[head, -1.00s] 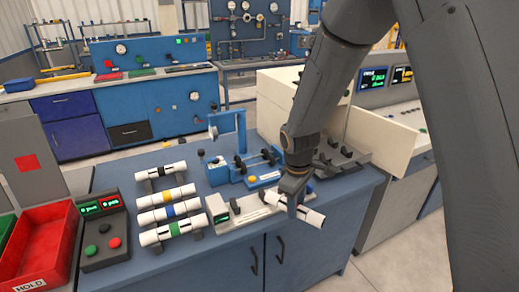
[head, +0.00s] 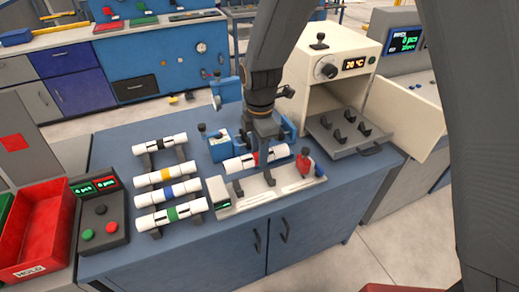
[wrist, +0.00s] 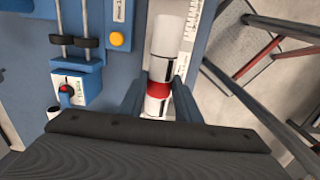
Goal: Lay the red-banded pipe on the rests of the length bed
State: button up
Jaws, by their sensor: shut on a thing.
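My gripper (head: 260,152) is shut on the red-banded pipe (head: 237,164), a white tube with a red band and black marks. In the wrist view the fingers of my gripper (wrist: 160,100) close on both sides of the pipe (wrist: 164,40) at its red band. The length bed (head: 255,199) is a grey bar with a green display at its left end and a red stop at its right. The pipe runs roughly along the bed and looks held above it, apart from the rests (head: 238,188); the exact gap cannot be told.
A rack at left holds pipes with black (head: 160,144), yellow (head: 167,175), blue (head: 168,192) and green (head: 171,213) bands. A blue fixture (head: 219,149) stands behind the bed. An open oven (head: 331,66) with a tray is at right. A red bin (head: 38,231) is far left.

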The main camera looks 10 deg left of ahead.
jog(key=b, duration=0.4)
send_over(259, 184)
jog(key=shift+s+f, duration=0.1)
jog(key=shift+f, duration=3.85)
jog(key=shift+f+b, duration=0.45)
jog(key=shift+f, duration=0.05)
jog(key=o, duration=1.2)
jog(key=shift+c, duration=0.2)
jog(key=shift+r, duration=0.1)
jog(key=shift+r+b, duration=0.85)
jog(key=shift+r, duration=3)
jog(key=shift+d, duration=0.15)
